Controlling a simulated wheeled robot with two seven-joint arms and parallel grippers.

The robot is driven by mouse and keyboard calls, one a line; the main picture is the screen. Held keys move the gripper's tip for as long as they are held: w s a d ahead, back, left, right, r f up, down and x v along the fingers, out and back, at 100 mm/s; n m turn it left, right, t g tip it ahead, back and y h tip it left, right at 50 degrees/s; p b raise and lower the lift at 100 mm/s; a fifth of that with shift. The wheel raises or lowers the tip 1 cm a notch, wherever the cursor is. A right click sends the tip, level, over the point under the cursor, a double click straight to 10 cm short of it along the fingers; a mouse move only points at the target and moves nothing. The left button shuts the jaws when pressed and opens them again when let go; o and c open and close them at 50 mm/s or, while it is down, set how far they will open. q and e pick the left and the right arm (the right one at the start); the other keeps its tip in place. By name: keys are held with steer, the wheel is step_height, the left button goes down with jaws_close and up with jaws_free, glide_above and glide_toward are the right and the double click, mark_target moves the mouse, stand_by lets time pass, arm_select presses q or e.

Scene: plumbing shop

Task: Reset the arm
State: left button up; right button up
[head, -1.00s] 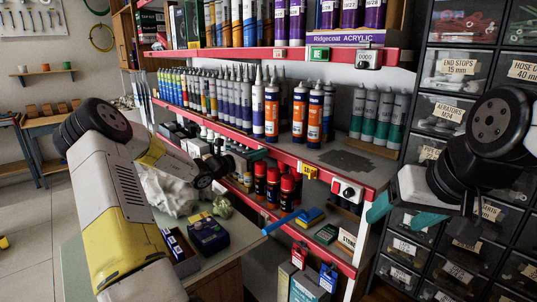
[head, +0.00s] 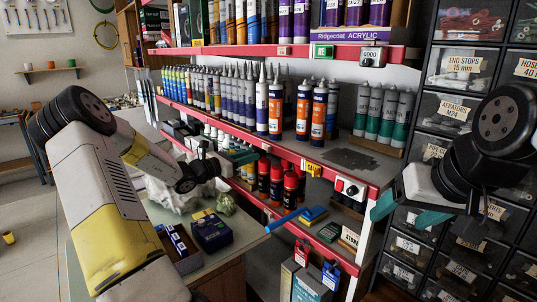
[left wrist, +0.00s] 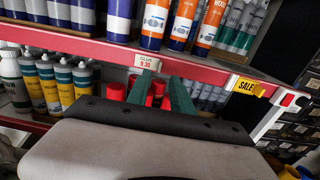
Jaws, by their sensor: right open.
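My left arm (head: 100,190) comes in from the left and reaches toward the shelf. Its gripper (head: 245,155) is at the lower shelf's front edge, small and partly hidden by the wrist in the head view. In the left wrist view its two green fingers (left wrist: 162,92) stand apart with nothing held between them. They point at the red shelf edge with a glue price tag (left wrist: 147,62), with red-capped cans behind. My right gripper (head: 405,212) is at the right, its teal fingers spread and empty, in front of the drawer cabinet.
A blue-handled brush (head: 288,220) juts from a lower shelf. A counter (head: 222,262) with a dark blue box (head: 211,231) lies below my left arm. A drawer cabinet (head: 450,78) stands right. Open floor (head: 30,230) is left.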

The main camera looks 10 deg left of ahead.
arm_select(q)
steer(key=shift+s+a, duration=0.35)
steer(key=shift+s, duration=0.1)
